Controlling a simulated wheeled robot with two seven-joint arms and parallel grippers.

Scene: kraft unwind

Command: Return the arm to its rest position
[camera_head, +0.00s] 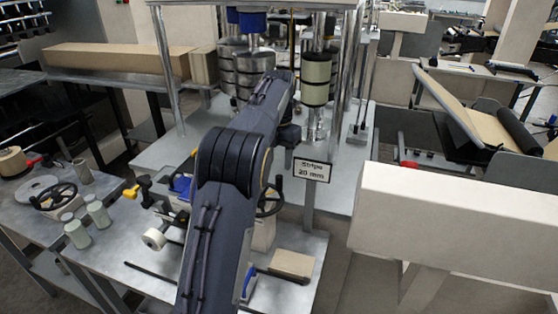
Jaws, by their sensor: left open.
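My left arm (232,165) rises from the bottom middle of the head view and bends at a large dark joint. Its forearm reaches up and away toward the machine frame. My left gripper (291,131) is at the far end, small and mostly hidden by the forearm, near a post with a cream and black roll (317,78). Its jaws are open, and I see nothing held in them. My right gripper is not in view.
A sign reading "Stripe 20 mm" (311,170) is right of my arm. A handwheel (271,199) and small tools crowd the lower table. A side table (28,205) with grey cylinders (76,232) is at left. A large pale block (460,225) fills the lower right.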

